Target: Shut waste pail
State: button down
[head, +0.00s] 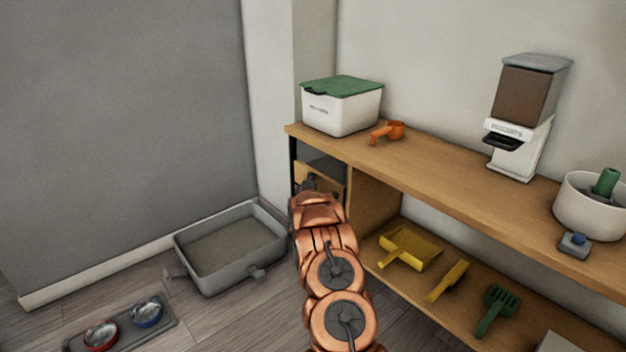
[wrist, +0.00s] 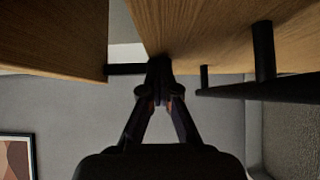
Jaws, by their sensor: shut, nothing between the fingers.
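Nothing is clearly marked as a waste pail. At the left end of the wooden counter, below its top, a small wooden front (head: 328,183) sits under a dark gap. I cannot tell how far out it stands. My gripper (head: 307,183) is at this front, partly hidden by my copper arm. In the wrist view my gripper (wrist: 160,72) is shut and empty, its tips close to the edge of a wooden panel (wrist: 200,30); contact is unclear. A white box with a green lid (head: 340,108) stands on the counter, its lid down.
A dark bar (wrist: 262,50) juts from the wood in the wrist view. A grey litter tray (head: 235,250) and pet bowls (head: 147,314) are on the floor at left. The counter holds an orange scoop (head: 388,132) and a food dispenser (head: 525,120). Yellow and green tools lie on the lower shelf.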

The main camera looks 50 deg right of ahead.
jog(key=shift+s+d+r, duration=0.15)
jog(key=shift+s+d, duration=0.3)
jog(key=s+a+p, duration=0.2)
jog(key=s+a, duration=0.3)
jog(key=a, duration=0.7)
jog(key=shift+a+f+p, duration=0.2)
jog(key=shift+a+p, duration=0.15)
